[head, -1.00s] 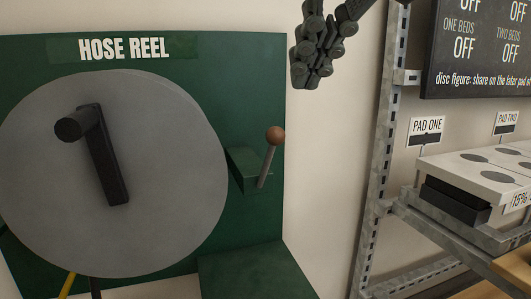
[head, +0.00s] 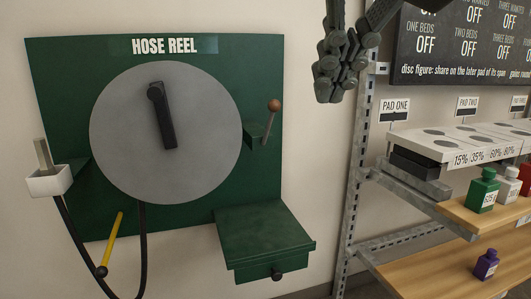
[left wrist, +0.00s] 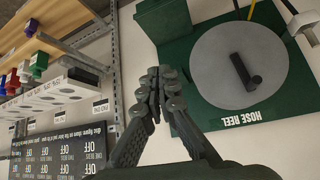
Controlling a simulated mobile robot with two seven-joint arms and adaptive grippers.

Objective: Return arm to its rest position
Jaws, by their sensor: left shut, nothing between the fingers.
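My left gripper (head: 326,92) hangs from the top of the head view, in front of the bare wall between the hose reel and the shelf rack. It is shut and empty, its dark fingers together; they also show closed in the left wrist view (left wrist: 152,78). It is apart from the hose reel (head: 218,140), a grey disc on a green panel (head: 60,110). The black crank (head: 165,122) on the disc leans slightly left at its top. A lever with a brown ball (head: 274,105) stands at the panel's right. My right gripper is not in view.
A green drawer box (head: 265,240) juts out below the disc. A white holder (head: 48,183), a black hose (head: 80,240) and a yellow bar (head: 112,240) are at left. The metal rack (head: 357,170) at right carries white pads and coloured bottles (head: 482,190).

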